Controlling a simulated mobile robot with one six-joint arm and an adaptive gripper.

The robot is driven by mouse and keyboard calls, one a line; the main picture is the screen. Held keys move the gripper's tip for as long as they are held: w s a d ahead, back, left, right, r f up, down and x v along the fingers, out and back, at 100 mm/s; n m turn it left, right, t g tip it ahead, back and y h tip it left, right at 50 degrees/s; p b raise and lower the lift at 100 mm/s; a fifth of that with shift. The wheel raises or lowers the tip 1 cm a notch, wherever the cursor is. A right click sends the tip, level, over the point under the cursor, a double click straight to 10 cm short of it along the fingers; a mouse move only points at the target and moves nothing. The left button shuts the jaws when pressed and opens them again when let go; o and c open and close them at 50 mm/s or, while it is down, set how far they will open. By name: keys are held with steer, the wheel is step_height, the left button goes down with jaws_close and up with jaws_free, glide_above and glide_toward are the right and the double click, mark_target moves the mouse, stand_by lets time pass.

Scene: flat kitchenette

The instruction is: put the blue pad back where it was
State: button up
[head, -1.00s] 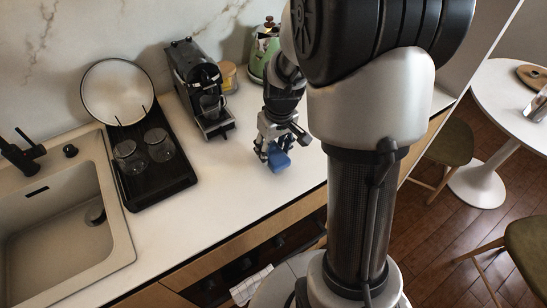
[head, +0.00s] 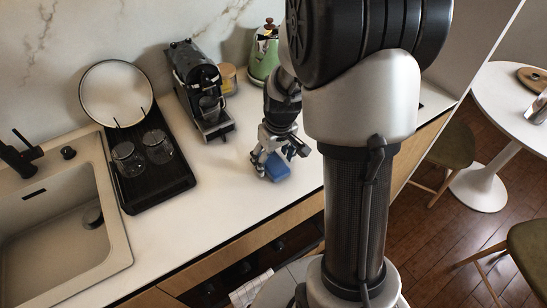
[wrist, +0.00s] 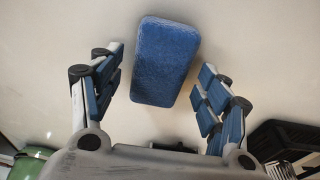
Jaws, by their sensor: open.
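The blue pad (head: 278,170) is a small, soft-looking block on the white counter near its front edge. In the wrist view the blue pad (wrist: 165,62) lies between and a little beyond the fingertips, with clear gaps on both sides. My gripper (head: 277,161) is over the pad in the head view, and its fingers partly cover it. In the wrist view my gripper (wrist: 163,84) is open, with blue-padded fingers spread apart. Whether the pad rests fully flat is hard to tell.
A coffee machine (head: 197,86), a jar (head: 228,79) and a green kettle (head: 263,52) stand at the back. A black drying rack (head: 160,187) with glasses and a plate (head: 116,92) is left, beside the sink (head: 55,235). Counter between rack and pad is clear.

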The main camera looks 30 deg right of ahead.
mark_target(277, 166)
step_height(277, 166, up, 12)
steer(key=s+p, duration=0.2)
steer(key=p, duration=0.2)
steer(key=s+a+r+t, duration=0.1)
steer(key=s+a+r, duration=0.4)
steer(key=s, duration=0.3)
steer(key=s+a+r+t, duration=0.2)
steer(key=s+a+r, duration=0.4)
steer(key=s, duration=0.3)
steer(key=shift+s+a, duration=0.15)
steer(key=shift+a, duration=0.6)
